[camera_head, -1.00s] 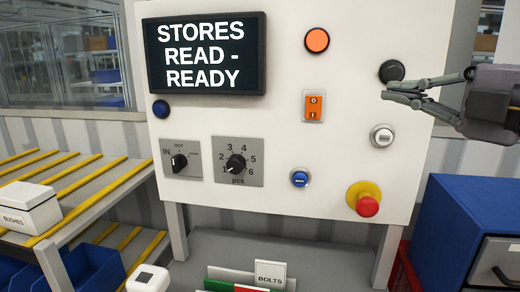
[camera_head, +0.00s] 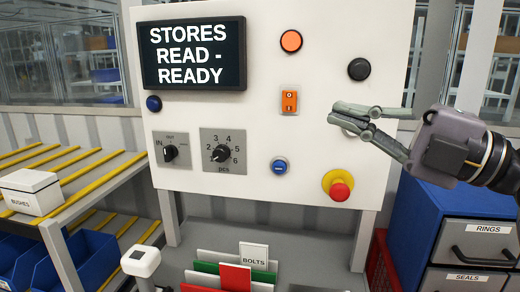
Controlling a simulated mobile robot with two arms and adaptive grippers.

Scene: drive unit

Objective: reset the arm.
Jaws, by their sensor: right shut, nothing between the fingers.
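My right gripper (camera_head: 345,116) comes in from the right in the head view. Its fingers are shut and empty, pointing left in front of the white control panel (camera_head: 290,205). It hides part of the panel between the black button (camera_head: 359,69) and the red emergency knob (camera_head: 340,191) with its yellow collar. I cannot tell whether the fingers touch the panel. My left gripper is not in view.
The panel bears a screen (camera_head: 193,54) reading "STORES READ - READY", an orange lamp (camera_head: 291,41), an orange switch (camera_head: 289,101) and two dials. A blue drawer cabinet (camera_head: 408,210) stands right. A rack with a BUSHES box (camera_head: 31,193) stands left.

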